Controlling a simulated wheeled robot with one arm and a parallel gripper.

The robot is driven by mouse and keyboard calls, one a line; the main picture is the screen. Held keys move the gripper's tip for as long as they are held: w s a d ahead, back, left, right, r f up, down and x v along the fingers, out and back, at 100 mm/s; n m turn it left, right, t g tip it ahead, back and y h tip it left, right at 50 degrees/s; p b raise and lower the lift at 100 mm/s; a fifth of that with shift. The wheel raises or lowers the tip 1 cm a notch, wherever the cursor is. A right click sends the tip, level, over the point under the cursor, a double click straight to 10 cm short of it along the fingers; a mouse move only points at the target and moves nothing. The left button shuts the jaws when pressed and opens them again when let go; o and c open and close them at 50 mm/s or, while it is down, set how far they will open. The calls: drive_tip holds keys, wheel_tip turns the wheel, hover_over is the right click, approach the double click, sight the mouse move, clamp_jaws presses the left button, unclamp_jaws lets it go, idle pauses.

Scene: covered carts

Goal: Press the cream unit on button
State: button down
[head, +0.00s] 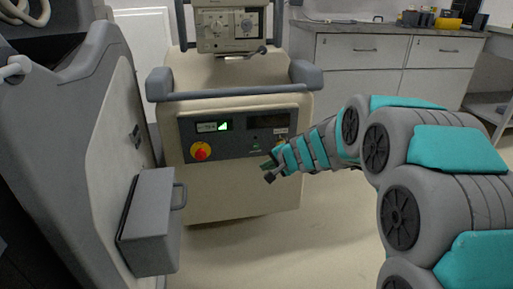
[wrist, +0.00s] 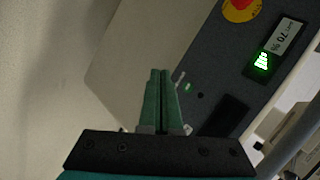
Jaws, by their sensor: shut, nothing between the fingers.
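The cream unit (head: 240,185) stands in the middle of the head view, with a dark control panel (head: 230,143) on its front. My gripper (head: 267,172) is in front of the panel's lower right part. Its green fingers (wrist: 160,73) are shut together and empty, pointing toward the unit. I cannot tell whether the tips touch it.
A red knob on a yellow ring (head: 200,151) and a green-lit display (head: 222,126) are on the panel's left. A grey handle bar (head: 228,91) crosses above. A large grey and cream machine with a grey box (head: 150,222) stands close at left. Cabinets (head: 375,65) are behind.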

sight(256, 146)
drive_tip(key=shift+w, duration=0.1)
drive_tip(key=shift+w+a+p, duration=0.4)
drive_tip(key=shift+w+p, duration=0.45)
drive_tip(key=shift+w, duration=0.55)
drive_tip(key=shift+w+a+p, duration=0.4)
drive_tip(key=shift+w+p, duration=0.5)
drive_tip(key=shift+w, duration=0.45)
drive_tip(key=shift+w+a+p, duration=0.4)
drive_tip(key=shift+w+p, duration=0.45)
drive_tip(key=shift+w, duration=0.55)
drive_tip(key=shift+w, duration=0.1)
drive_tip(key=shift+w+a, duration=0.1)
drive_tip(key=shift+w, duration=0.15)
drive_tip(key=shift+w+a+p, duration=0.15)
drive_tip(key=shift+w+p, duration=0.3)
drive_tip(key=shift+s, duration=0.15)
drive_tip(key=shift+s+d+b, duration=0.25)
drive_tip(key=shift+s+b, duration=0.45)
drive_tip(key=shift+b, duration=0.05)
